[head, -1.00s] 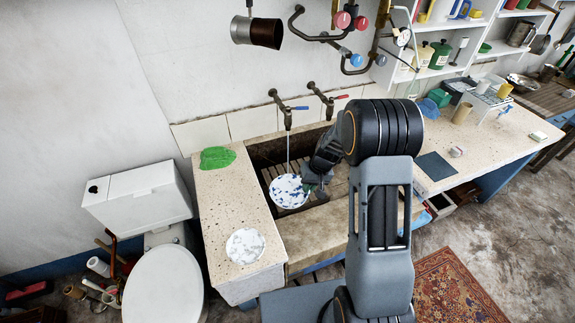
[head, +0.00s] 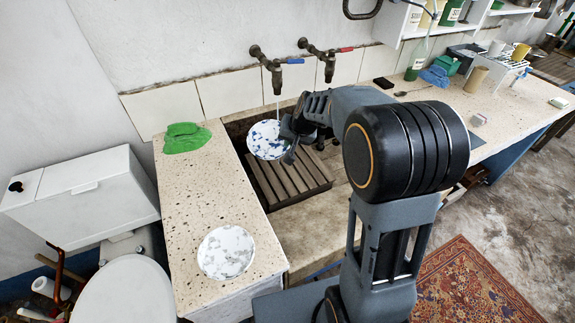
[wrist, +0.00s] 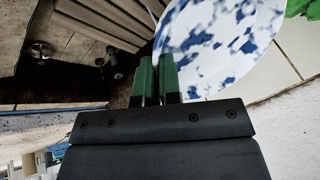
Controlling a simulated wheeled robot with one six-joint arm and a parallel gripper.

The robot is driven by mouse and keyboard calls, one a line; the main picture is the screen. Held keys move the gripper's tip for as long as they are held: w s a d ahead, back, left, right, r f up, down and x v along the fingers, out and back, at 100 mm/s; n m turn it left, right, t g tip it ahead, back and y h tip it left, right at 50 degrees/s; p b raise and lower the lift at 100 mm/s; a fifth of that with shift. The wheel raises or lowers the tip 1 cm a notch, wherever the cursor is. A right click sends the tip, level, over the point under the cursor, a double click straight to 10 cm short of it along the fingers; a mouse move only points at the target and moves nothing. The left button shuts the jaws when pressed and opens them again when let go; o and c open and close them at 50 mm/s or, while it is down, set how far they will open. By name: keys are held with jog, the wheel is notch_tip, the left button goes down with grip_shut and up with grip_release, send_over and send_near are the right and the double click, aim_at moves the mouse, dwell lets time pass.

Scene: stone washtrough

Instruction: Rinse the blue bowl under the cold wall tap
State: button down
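The blue bowl (head: 266,141), white with blue speckles, is held in the air over the stone trough, below the cold wall tap (head: 276,75) with the blue lever. A thin pale stream shows between the tap's spout and the bowl. My gripper (head: 291,132) is at the bowl's right side. In the wrist view, its green fingers (wrist: 157,78) are shut on the rim of the bowl (wrist: 215,40). Part of the bowl runs out of that view. My arm hides the right part of the trough.
A wooden slatted rack (head: 285,178) lies in the trough below the bowl. The red-lever tap (head: 328,62) is to the right of the cold one. A grey-speckled dish (head: 226,252) and a green cloth (head: 186,137) lie on the left ledge, with bare stone between them.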

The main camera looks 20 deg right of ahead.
jog(key=f+m+t+h+b, duration=0.1)
jog(key=b, duration=0.5)
jog(key=shift+f, duration=0.4)
jog(key=shift+w+t, duration=0.1)
jog(key=shift+t, duration=0.2)
jog(key=shift+r, duration=0.1)
jog(key=w+d+f+p, duration=0.1)
jog(key=w+d, duration=0.1)
jog(key=w, duration=0.4)
jog(key=w+d+f+p, duration=0.1)
jog(key=w+d+p, duration=0.1)
jog(key=w, duration=0.4)
jog(key=shift+w+d+f, duration=0.35)
jog(key=shift+d, duration=0.3)
jog(key=shift+d, duration=0.25)
jog(key=shift+s+d+b, duration=0.2)
jog(key=shift+d+b, duration=0.1)
jog(key=shift+d, duration=0.05)
